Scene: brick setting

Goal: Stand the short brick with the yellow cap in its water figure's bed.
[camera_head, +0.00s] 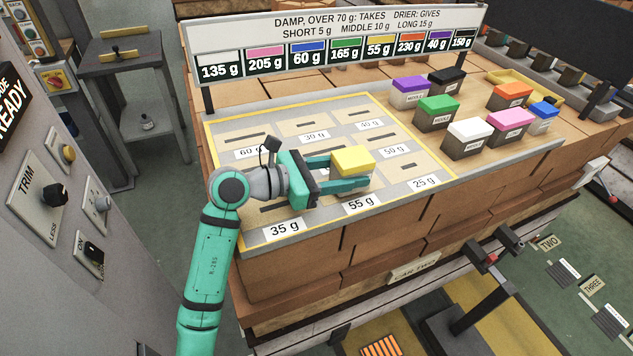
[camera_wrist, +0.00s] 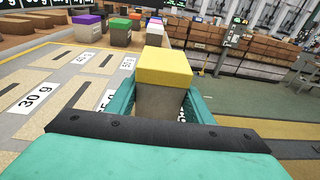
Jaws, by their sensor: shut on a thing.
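The brick with the yellow cap (camera_head: 353,160) is upright between the fingers of my gripper (camera_head: 345,172), which is shut on it. In the wrist view its yellow cap (camera_wrist: 163,67) and grey body show between the teal fingers; its bottom is hidden. It is over the tray's front middle part, behind the 55 g label (camera_head: 360,203); I cannot tell whether it touches the tray. The bed tray (camera_head: 440,168) has other labels reading 35, 25, 50, 40, 30 and 60 g; some beds are hidden by my gripper. The sign (camera_head: 335,40) shows 55 g on yellow and "short 5 g".
Several capped bricks stand right of the tray, among them a green-capped brick (camera_head: 438,108), a white-capped brick (camera_head: 468,135) and a pink-capped brick (camera_head: 511,124). The sign stands along the tray's back edge. The visible beds are empty. Control panels are at left.

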